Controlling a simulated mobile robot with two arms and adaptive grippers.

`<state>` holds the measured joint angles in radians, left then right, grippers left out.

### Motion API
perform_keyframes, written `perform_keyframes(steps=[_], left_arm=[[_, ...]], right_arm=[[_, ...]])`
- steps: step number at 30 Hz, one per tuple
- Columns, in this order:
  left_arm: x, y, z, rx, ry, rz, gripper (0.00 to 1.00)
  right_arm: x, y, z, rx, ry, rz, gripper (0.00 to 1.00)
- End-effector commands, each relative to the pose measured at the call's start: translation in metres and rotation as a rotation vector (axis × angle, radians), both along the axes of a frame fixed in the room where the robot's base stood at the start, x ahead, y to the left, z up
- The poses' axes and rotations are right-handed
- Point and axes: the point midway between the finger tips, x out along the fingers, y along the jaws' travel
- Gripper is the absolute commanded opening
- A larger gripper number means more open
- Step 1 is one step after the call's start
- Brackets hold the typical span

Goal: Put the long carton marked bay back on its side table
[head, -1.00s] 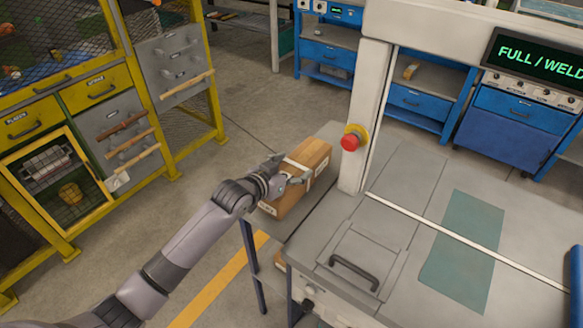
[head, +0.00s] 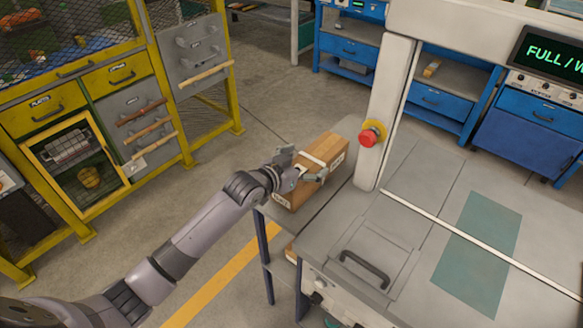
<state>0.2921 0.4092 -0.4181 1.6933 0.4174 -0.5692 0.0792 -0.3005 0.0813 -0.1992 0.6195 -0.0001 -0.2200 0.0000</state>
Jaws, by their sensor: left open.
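The long carton (head: 328,151) is a brown box with a pale band across its top and white labels on its side and near end. It rests on the narrow grey side table (head: 350,128) left of the large grey machine table. My left gripper (head: 312,172) is open at the carton's left side near its middle; its fingers partly cover the carton. I cannot tell whether they touch it. My right gripper is not in view.
A white post with a red stop button (head: 368,137) stands just right of the carton. The machine table (head: 420,215) has a dark handle (head: 364,269) at its near left. A yellow cage rack (head: 150,90) stands at the left, with open floor between.

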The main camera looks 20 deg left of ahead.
Motion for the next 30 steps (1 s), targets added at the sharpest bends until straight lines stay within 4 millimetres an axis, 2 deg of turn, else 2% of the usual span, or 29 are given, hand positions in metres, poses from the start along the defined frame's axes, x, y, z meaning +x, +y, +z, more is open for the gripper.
perform_keyframes(steps=[9, 15, 21, 30], left_arm=[[-0.056, 0.024, 0.020, 0.002, 0.000, 0.000, 0.86], [-0.084, 0.035, 0.032, 0.001, 0.001, 0.000, 0.86], [-0.095, 0.039, 0.038, -0.001, -0.001, -0.001, 0.86], [-0.095, 0.039, 0.038, -0.001, -0.001, -0.001, 0.86]], right_arm=[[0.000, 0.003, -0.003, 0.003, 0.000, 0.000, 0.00], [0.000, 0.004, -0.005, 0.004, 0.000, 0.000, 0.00], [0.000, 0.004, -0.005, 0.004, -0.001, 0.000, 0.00], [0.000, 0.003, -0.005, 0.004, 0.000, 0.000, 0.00]])
